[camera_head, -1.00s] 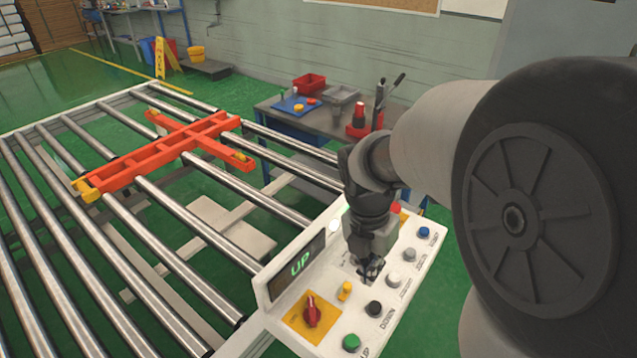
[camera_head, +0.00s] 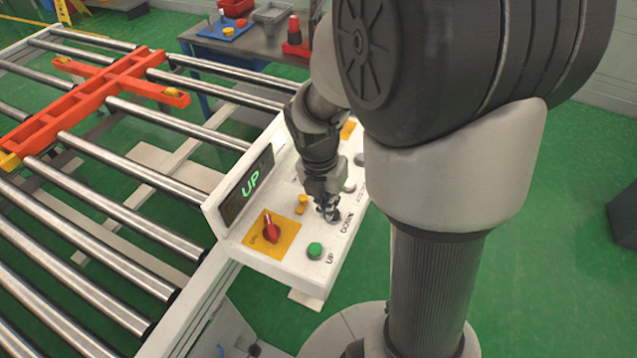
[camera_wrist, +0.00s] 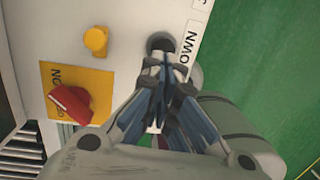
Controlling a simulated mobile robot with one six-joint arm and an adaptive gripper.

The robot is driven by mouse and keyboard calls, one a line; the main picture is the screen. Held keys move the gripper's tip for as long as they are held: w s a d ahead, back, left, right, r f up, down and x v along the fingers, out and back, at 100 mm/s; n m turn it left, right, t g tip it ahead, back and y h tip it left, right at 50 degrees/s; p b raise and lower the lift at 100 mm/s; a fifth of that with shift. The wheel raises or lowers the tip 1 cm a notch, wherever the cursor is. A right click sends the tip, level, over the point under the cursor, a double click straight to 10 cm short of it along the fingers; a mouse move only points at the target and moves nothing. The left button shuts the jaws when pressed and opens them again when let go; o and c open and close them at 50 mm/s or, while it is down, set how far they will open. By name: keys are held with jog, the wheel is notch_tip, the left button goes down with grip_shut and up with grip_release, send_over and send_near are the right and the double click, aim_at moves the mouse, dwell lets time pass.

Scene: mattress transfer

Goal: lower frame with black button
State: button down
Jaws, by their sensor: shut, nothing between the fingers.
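The black button (camera_wrist: 160,42), beside the label DOWN, sits on the white control panel (camera_head: 280,258). My gripper (camera_head: 328,208) is shut and empty, pointing down at this button. In the wrist view its fingertips (camera_wrist: 159,64) overlap the button's near edge; I cannot tell whether they touch it. In the head view the gripper partly hides the button. The panel's display (camera_head: 248,186) reads UP in green. An orange-red cross-shaped frame (camera_head: 95,92) with yellow ends lies on the metal rollers at the left.
A green button (camera_head: 315,251) labelled UP is close in front of the gripper. A red rotary switch (camera_head: 270,230) on a yellow plate and a small yellow knob (camera_head: 301,202) stand beside it. A workbench (camera_head: 240,45) with tools is behind.

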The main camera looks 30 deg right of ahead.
jog(key=shift+d+f+b, duration=0.15)
jog(key=shift+f+b, duration=0.25)
jog(key=shift+f, duration=0.8)
